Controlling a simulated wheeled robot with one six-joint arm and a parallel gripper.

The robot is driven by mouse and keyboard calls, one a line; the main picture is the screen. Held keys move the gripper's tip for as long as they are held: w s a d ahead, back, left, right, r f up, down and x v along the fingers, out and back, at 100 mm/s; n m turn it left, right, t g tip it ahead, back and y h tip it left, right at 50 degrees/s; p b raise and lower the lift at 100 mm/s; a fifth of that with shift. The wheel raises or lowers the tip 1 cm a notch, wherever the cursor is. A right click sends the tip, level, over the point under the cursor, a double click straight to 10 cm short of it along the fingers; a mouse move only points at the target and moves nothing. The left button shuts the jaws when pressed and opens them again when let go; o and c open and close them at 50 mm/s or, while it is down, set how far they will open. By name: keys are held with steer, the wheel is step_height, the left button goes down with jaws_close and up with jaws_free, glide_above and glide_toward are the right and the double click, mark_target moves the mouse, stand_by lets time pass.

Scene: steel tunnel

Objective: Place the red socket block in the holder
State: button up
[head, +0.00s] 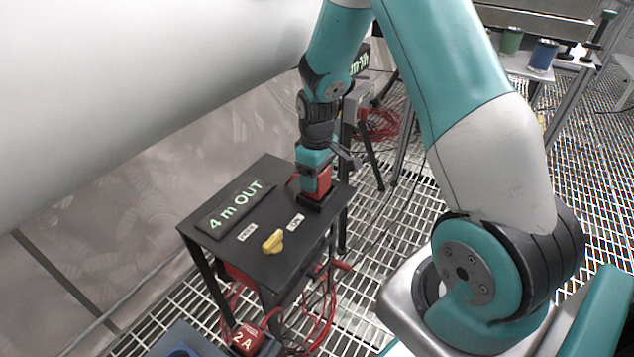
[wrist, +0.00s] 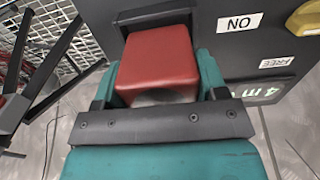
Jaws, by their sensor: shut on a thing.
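The red socket block (head: 318,181) is between the fingers of my gripper (head: 312,171), over the right back corner of a black table. My gripper also shows in the wrist view (wrist: 162,78), its teal fingers shut on both sides of the red block (wrist: 160,62). The black holder (head: 316,201) is right under the block, and its raised rim shows at the block's far end in the wrist view (wrist: 155,14). The block looks upright and meets the holder. I cannot tell how deep it sits, as the block hides the holder's inside.
The black table (head: 215,250) bears a "4 m OUT" sign (head: 236,208), a yellow knob (head: 273,241) and small "FREE" and "ON" labels. Red cables and a red "2 A" block (head: 247,338) are low beside it. A large pale tube wall runs behind; the floor is metal grating.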

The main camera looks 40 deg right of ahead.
step_height(320, 180, down, 2)
steer(key=shift+f, duration=0.1)
steer(key=o, duration=1.1)
steer(key=shift+c, duration=0.2)
step_height(320, 180, up, 12)
steer(key=p, duration=0.2)
steer(key=shift+p, duration=0.4)
